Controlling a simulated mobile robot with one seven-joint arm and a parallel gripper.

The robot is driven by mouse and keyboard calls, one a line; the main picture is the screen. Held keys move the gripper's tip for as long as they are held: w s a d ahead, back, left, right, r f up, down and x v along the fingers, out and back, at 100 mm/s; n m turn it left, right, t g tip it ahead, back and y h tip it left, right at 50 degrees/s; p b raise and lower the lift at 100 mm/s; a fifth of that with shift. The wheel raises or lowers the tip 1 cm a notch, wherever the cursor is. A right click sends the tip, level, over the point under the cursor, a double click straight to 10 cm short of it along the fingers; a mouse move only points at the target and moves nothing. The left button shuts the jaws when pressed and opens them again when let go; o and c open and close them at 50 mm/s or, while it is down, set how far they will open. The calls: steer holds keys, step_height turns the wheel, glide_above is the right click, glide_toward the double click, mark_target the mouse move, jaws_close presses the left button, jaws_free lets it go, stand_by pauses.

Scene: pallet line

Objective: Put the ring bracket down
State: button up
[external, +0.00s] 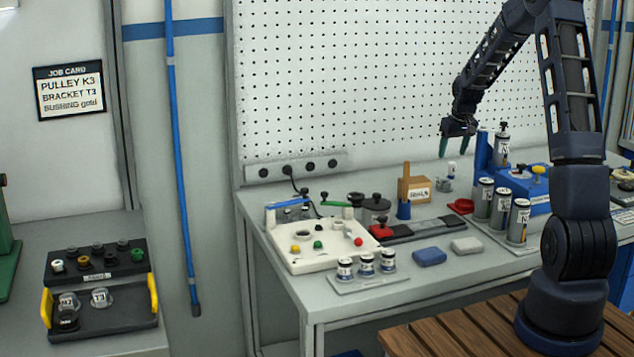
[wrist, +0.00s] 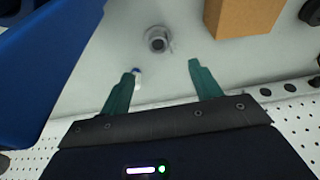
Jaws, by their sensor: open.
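A small grey ring-shaped part (wrist: 157,40), which looks like the ring bracket, lies on the light bench top in the wrist view, beyond my fingertips. In the external view a small grey part (external: 444,184) stands on the bench between the tan box and the blue fixture; it appears to be the same part. My gripper (external: 454,147) hangs above this spot with its green fingers pointing down. In the wrist view my gripper (wrist: 164,68) has its fingers wide apart with nothing held between them.
A tan box (external: 415,189) stands left of the part; a blue fixture (external: 481,150) stands right. A small white-and-blue item (wrist: 137,74) is beside one finger. Labelled cans (external: 500,208) and a red dish (external: 461,206) are in front. The pegboard (external: 380,70) rises behind.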

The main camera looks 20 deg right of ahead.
steer(key=s+a+r, duration=0.5)
steer(key=s+r, duration=0.4)
steer(key=s, duration=0.1)
steer(key=s+a+r, duration=0.5)
steer(key=s+r, duration=0.5)
steer(key=s+a+r, duration=0.1)
steer(key=s+a, duration=0.1)
steer(key=s, duration=1)
steer(key=s+a+t, duration=0.1)
steer(key=s+a, duration=0.2)
steer(key=s, duration=1)
steer(key=shift+a+r, duration=0.35)
steer(key=shift+r, duration=0.05)
